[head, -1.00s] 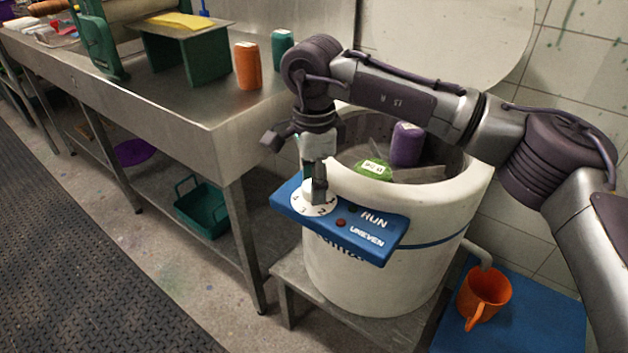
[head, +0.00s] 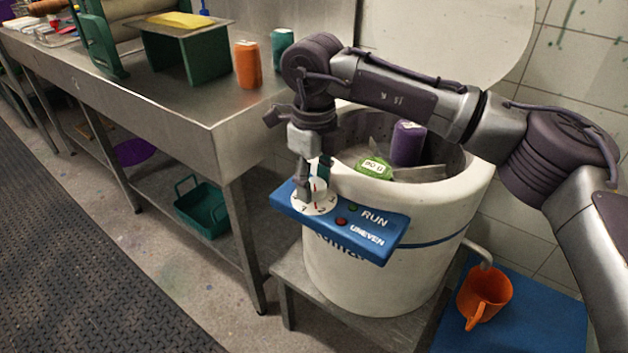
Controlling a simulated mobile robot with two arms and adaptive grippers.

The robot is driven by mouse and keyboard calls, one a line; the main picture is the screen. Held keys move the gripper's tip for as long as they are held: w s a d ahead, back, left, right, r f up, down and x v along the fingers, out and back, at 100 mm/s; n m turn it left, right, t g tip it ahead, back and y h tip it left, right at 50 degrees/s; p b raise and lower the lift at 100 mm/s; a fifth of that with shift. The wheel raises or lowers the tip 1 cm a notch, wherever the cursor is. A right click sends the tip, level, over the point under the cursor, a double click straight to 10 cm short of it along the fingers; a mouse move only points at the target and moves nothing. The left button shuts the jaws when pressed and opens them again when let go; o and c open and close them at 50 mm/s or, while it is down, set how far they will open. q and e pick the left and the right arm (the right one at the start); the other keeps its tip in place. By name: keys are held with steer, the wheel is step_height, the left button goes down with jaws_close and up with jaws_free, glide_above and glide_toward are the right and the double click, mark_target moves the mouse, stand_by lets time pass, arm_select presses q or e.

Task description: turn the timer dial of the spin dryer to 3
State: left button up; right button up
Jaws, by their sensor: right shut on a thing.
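The spin dryer (head: 350,283) is a white drum on a low metal stand, with a blue control panel (head: 372,245) on its front rim. The white timer dial (head: 318,208) sits at the panel's left end. My right gripper (head: 313,188) points down over the dial and is shut on its knob, which the fingers partly hide. A red mark shows between the fingers. Some dial numbers show at the front edge, but I cannot tell which one is set. The panel has a green light by RUN and a red light by UNEVEN. My left gripper is not in view.
The dryer is open, with a purple roll (head: 407,144) and a green bundle labelled 90 B (head: 373,168) inside. The round lid (head: 450,40) stands behind. A steel bench (head: 190,110) is at left. An orange jug (head: 484,296) stands on a blue mat (head: 540,320) at right.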

steer(key=shift+m, duration=0.9)
steer(key=m, duration=0.2)
steer(key=shift+m, duration=0.3)
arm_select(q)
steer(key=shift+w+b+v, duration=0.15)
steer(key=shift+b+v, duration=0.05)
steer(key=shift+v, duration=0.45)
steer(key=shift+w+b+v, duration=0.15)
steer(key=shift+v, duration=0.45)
arm_select(e)
steer(key=shift+m, duration=1.9)
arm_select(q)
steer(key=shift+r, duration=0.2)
arm_select(e)
steer(key=shift+r, duration=0.1)
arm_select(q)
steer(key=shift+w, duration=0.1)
arm_select(e)
steer(key=o, duration=0.8)
steer(key=shift+c, duration=0.2)
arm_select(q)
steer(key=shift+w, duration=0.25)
arm_select(e)
steer(key=shift+o, duration=0.6)
